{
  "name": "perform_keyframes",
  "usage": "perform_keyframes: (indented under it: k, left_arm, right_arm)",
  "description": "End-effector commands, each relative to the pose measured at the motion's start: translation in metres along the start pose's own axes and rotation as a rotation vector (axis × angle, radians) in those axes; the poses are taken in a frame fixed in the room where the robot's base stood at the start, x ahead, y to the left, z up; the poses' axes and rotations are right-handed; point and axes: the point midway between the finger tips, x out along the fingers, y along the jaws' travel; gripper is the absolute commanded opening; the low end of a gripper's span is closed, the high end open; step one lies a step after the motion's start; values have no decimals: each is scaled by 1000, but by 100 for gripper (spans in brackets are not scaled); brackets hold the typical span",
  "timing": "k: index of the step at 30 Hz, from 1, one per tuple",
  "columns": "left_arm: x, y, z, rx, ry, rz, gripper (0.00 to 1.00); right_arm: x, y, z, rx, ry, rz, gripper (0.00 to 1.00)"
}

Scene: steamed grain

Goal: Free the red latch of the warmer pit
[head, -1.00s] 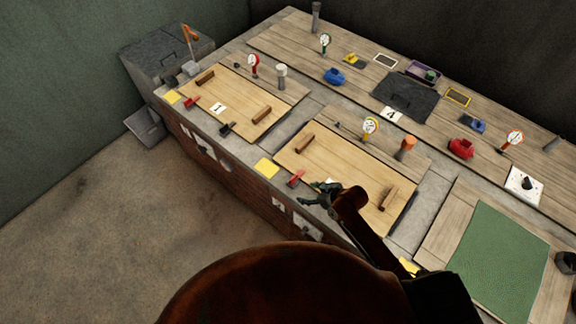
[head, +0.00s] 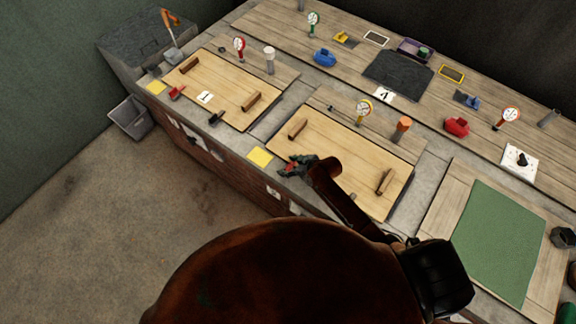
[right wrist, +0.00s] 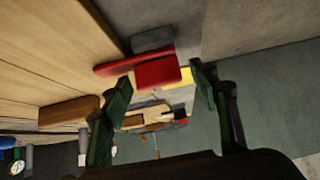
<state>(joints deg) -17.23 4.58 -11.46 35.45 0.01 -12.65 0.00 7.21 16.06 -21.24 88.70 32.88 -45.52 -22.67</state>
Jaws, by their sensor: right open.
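My right gripper (head: 293,166) is over the front edge of the middle wooden lid (head: 345,150), at the red latch there. In the right wrist view that red latch (right wrist: 157,73) lies between and just beyond the open green fingers (right wrist: 160,82); whether they touch it I cannot tell. In the head view only a bit of red shows among the fingers. The left lid (head: 222,90), with a plate marked 1, has its own red latch (head: 176,93) and a black latch (head: 215,118). Which lid covers the warmer pit is not clear. My left gripper is not in view.
Wooden handles (head: 298,128) and (head: 386,181) stand up from the middle lid. A yellow square (head: 260,157) lies left of the gripper. A green mat (head: 500,240) lies to the right.

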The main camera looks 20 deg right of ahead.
Motion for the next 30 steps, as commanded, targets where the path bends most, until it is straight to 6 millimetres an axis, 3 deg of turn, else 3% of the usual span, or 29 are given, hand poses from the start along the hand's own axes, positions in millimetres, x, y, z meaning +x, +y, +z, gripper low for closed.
perform_keyframes:
  k: [3, 6, 18, 30]
  left_arm:
    - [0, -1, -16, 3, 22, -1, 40]
    - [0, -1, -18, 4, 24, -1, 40]
    - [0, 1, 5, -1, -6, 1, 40]
    - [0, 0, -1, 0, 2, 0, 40]
  right_arm:
    - [0, 0, 0, 1, 0, 1, 55]
    - [0, 0, 0, 1, 0, 1, 55]
    - [-1, 1, 1, 2, 0, 2, 28]
    - [-1, 1, 1, 2, 0, 2, 0]
